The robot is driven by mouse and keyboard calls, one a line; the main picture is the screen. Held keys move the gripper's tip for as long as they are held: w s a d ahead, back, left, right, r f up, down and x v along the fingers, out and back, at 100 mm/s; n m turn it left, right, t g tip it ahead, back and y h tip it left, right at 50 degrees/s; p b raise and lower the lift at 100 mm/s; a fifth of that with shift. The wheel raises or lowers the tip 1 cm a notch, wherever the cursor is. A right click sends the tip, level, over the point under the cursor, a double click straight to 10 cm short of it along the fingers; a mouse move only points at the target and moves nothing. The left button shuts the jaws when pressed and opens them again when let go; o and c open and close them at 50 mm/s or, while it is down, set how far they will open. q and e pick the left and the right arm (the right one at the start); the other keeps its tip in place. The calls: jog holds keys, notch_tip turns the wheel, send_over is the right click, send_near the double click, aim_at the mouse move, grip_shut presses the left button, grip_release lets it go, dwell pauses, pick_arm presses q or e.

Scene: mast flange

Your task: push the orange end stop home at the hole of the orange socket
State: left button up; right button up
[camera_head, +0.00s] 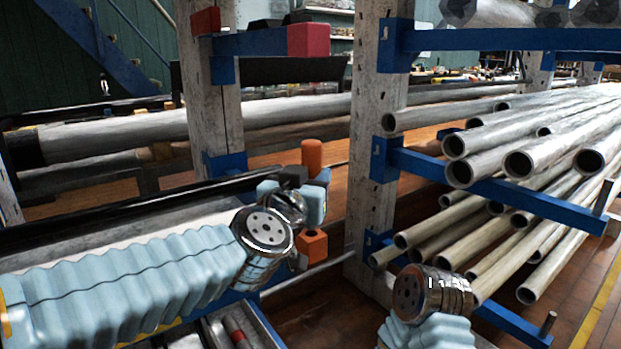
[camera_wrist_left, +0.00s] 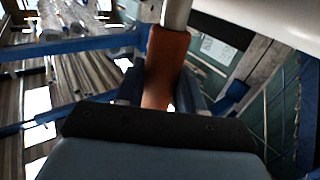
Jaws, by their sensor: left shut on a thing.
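The orange end stop (camera_head: 312,157) stands roughly upright in the head view, its top showing above my left gripper (camera_head: 308,187). That gripper is shut on it; the fingers and dark gripper body hide its lower part. In the left wrist view the orange end stop (camera_wrist_left: 166,58) sits between the fingers of my left gripper (camera_wrist_left: 160,92). The orange socket (camera_head: 312,246) is a small block below the gripper in the head view, with a dark hole on its upper face. Whether the end stop's hidden lower end meets the hole cannot be told. My right gripper is not seen.
A worn white post (camera_head: 376,150) stands just right of the socket. Blue rack arms (camera_head: 470,184) carry several metal pipes (camera_head: 500,135) at the right. A long thick pipe (camera_head: 120,130) runs behind my left arm. My right wrist shows at the bottom.

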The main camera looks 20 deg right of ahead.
pick_arm(q)
jog(key=shift+f+b, duration=2.15)
jog(key=shift+f, duration=0.75)
jog(key=o, duration=1.2)
jog(key=shift+s+a, duration=0.3)
jog(key=shift+s, duration=0.3)
jog(key=p+v, duration=0.1)
jog(key=v, duration=1.1)
jog(key=shift+s+a, duration=0.15)
jog(key=shift+s, duration=0.1)
